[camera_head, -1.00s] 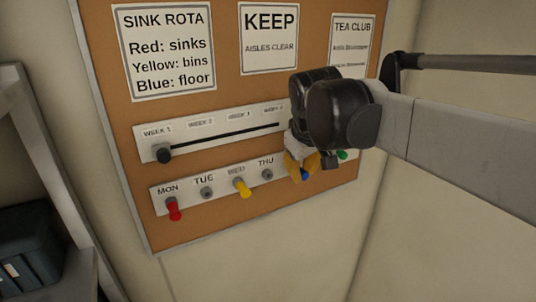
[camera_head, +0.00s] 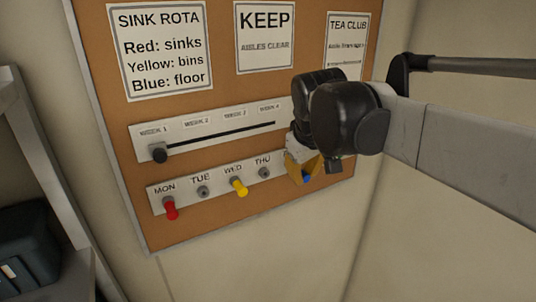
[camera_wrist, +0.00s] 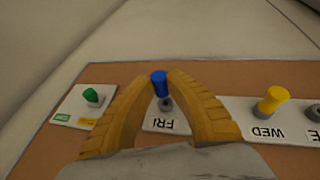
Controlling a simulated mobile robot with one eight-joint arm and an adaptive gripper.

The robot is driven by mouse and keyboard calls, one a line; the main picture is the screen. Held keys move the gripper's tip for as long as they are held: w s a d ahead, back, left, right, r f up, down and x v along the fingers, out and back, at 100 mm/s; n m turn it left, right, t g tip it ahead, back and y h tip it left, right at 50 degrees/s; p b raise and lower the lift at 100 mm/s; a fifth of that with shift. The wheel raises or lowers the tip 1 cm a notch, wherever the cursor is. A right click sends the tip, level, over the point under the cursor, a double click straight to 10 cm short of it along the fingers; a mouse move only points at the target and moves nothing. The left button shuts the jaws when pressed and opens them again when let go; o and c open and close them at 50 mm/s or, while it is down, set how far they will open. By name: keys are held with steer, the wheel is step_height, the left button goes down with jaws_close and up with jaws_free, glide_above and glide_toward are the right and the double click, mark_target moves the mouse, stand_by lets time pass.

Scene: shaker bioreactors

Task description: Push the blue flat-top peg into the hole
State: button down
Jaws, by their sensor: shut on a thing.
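The blue peg (camera_wrist: 159,80) is between the two yellow fingertips of my gripper (camera_wrist: 161,86) in the wrist view. My gripper is shut on it. The peg stands at the grey hole collar (camera_wrist: 166,104) above the upside-down FRI label. I cannot tell how deep the peg sits in the hole. In the head view, only a small part of the blue peg (camera_head: 307,179) shows below my gripper (camera_head: 303,172); my wrist and fingers hide the FRI place.
The day strip (camera_head: 222,187) holds a red peg (camera_head: 170,208) at MON and a yellow peg (camera_head: 239,187) at WED. TUE and THU have bare grey collars. A slider (camera_head: 159,153) is above. A green switch (camera_wrist: 92,95) is near FRI in the wrist view.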

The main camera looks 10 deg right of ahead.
steer(key=s, duration=0.1)
steer(key=s+d, duration=0.1)
steer(key=s, duration=0.1)
steer(key=shift+p, duration=0.3)
steer(key=shift+w+a, duration=0.1)
steer(key=shift+a, duration=0.05)
